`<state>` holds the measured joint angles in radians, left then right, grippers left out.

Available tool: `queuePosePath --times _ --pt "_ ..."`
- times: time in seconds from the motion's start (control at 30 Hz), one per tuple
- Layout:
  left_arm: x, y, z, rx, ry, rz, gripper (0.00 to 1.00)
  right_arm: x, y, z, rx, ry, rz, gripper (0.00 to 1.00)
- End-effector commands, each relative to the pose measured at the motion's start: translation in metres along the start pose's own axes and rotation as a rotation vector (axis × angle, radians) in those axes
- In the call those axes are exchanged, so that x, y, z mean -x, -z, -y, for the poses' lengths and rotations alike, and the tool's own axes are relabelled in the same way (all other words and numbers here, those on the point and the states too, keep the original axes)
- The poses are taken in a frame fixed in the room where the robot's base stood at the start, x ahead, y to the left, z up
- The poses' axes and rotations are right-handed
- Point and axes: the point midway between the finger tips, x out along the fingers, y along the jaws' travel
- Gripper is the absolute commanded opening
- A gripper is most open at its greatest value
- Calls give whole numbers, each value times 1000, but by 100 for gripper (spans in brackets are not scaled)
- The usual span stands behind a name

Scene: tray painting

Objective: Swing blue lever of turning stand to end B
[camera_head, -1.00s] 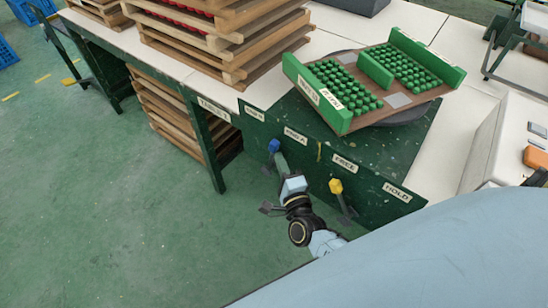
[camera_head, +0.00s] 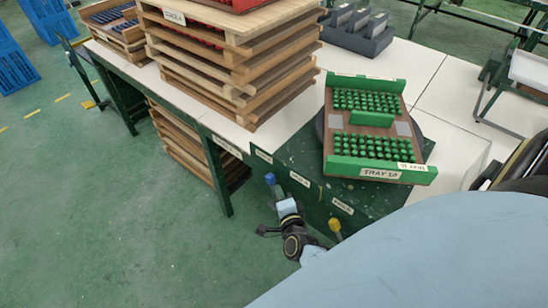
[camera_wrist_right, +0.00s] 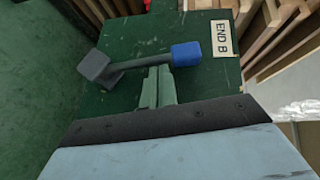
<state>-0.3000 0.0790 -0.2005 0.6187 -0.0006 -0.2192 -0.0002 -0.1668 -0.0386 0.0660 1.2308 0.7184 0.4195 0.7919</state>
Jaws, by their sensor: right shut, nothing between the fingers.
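The blue lever (camera_head: 270,178) is on the green front panel of the turning stand. In the right wrist view its blue knob (camera_wrist_right: 187,53) lies beside the END B label (camera_wrist_right: 222,38), with a small gap. The lever's grey arm runs from a grey pivot block (camera_wrist_right: 95,65) to the knob. My right gripper (camera_head: 280,193) is shut and empty, with its fingertips (camera_wrist_right: 160,75) at the lever's arm just short of the knob; I cannot tell whether they touch. The tray (camera_head: 370,118) with green ends and green pieces sits on the stand. My left gripper is not in view.
A yellow lever (camera_head: 335,226) is on the same panel, right of my right gripper. Stacked wooden trays (camera_head: 235,70) stand on the table to the left. A grey box (camera_head: 357,35) stands behind. The floor in front is clear.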

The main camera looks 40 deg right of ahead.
Motion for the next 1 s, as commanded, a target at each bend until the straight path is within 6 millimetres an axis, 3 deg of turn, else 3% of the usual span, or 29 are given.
queuePosePath --times 0.03,0.13,0.5,1.0 --pt "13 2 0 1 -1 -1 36 -2 -1 9 10 -20 -1 0" --pt "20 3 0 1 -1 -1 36 -6 -4 9 32 -53 0 0" --pt "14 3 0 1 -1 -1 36 -20 -16 9 39 -61 4 0" --pt "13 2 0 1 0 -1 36 -25 -19 10 39 -61 6 0"
